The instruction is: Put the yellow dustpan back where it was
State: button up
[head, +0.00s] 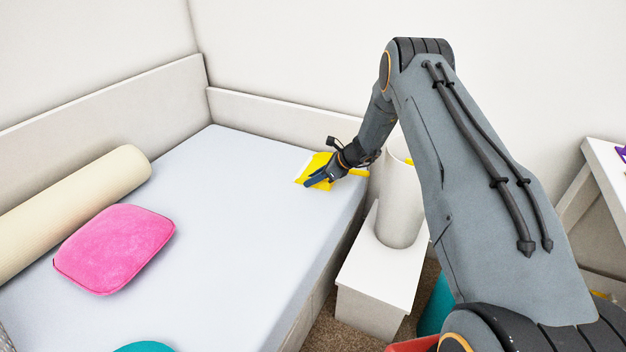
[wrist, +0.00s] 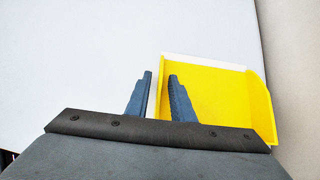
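The yellow dustpan (head: 313,168) is at the far right corner of the pale bed (head: 225,215), near its right edge. In the wrist view the dustpan (wrist: 222,92) shows its open yellow tray with a white front lip. My gripper (head: 318,180) is low at the dustpan in the head view and hides part of it. In the wrist view my gripper's fingers (wrist: 160,75) stand apart, on either side of the dustpan's left side wall. A gap shows between the fingers. Whether the fingers touch the dustpan is hard to tell.
A white cylindrical bin (head: 398,205) stands on a low white stand (head: 375,275) right of the bed, close to my forearm. A pink cushion (head: 115,248) and a cream bolster (head: 75,195) lie on the bed's left. A white desk (head: 605,170) is at the right.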

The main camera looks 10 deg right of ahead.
jog(key=v, duration=0.7)
jog(key=shift+s+d, duration=0.1)
jog(key=shift+d, duration=0.1)
jog(key=s+a+r+n+g+h, duration=0.2)
jog(key=s+r+n, duration=0.4)
jog(key=s+r, duration=0.45)
jog(key=s+a+r+n+g+h, duration=0.1)
jog(key=s+a+r+n+g, duration=0.15)
jog(key=s+r+n, duration=0.6)
jog(key=s+d+r+n+h, duration=0.1)
jog(key=s+n, duration=0.4)
jog(key=s, duration=0.8)
jog(key=s+d+r+n+h, duration=0.2)
jog(key=s+r+n+h, duration=0.1)
jog(key=s, duration=1)
notch_tip(320, 180, up, 2)
jog(key=shift+s+d+r+n+h, duration=0.25)
jog(key=shift+s+n+h, duration=0.1)
jog(key=shift+n, duration=0.5)
